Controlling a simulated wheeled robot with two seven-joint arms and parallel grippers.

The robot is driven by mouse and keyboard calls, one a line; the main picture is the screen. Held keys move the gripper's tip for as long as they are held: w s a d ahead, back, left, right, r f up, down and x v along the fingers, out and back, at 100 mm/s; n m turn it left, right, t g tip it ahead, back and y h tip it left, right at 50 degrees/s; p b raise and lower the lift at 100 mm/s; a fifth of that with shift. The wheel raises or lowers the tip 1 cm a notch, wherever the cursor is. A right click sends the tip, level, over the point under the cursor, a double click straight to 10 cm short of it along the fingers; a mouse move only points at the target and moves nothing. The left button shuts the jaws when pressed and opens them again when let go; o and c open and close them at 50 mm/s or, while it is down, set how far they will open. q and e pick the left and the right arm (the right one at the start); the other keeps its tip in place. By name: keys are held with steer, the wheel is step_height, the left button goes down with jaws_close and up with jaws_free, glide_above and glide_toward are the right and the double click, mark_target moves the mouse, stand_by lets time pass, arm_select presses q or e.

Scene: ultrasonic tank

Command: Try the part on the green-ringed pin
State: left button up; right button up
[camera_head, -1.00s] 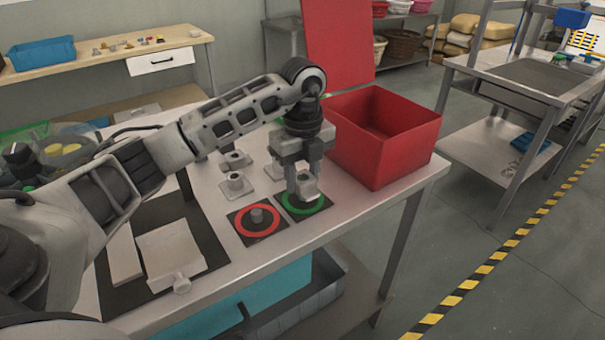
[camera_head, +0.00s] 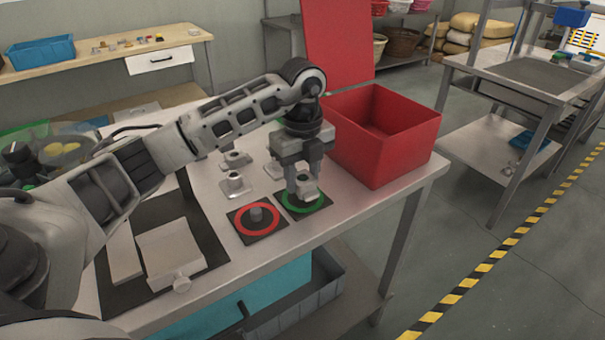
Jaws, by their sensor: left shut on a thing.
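My left gripper (camera_head: 304,187) points down over the black pad with the green ring (camera_head: 322,206). It is shut on a small grey metal part (camera_head: 307,190), which sits within the ring as seen from here. The pin inside the green ring is hidden by the part and the fingers, so I cannot tell how far the part is down on it. To the left is a pad with a red ring (camera_head: 239,226), with a bare grey pin (camera_head: 257,213) standing in its middle. My right gripper is not in view.
Two similar grey parts stand on the table, one nearer (camera_head: 235,183) and one farther back (camera_head: 236,158). An open red box (camera_head: 398,150) stands close to the right of the gripper. A grey block fixture (camera_head: 170,252) lies on a dark mat at the left.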

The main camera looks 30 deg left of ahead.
arm_select(q)
steer(key=shift+f, duration=0.45)
steer(key=shift+f+b, duration=0.65)
steer(key=shift+f, duration=0.1)
stand_by(0.5)
steer(key=shift+r, duration=0.1)
stand_by(1.0)
steer(key=shift+r+p, duration=1.9)
steer(key=shift+r, duration=0.25)
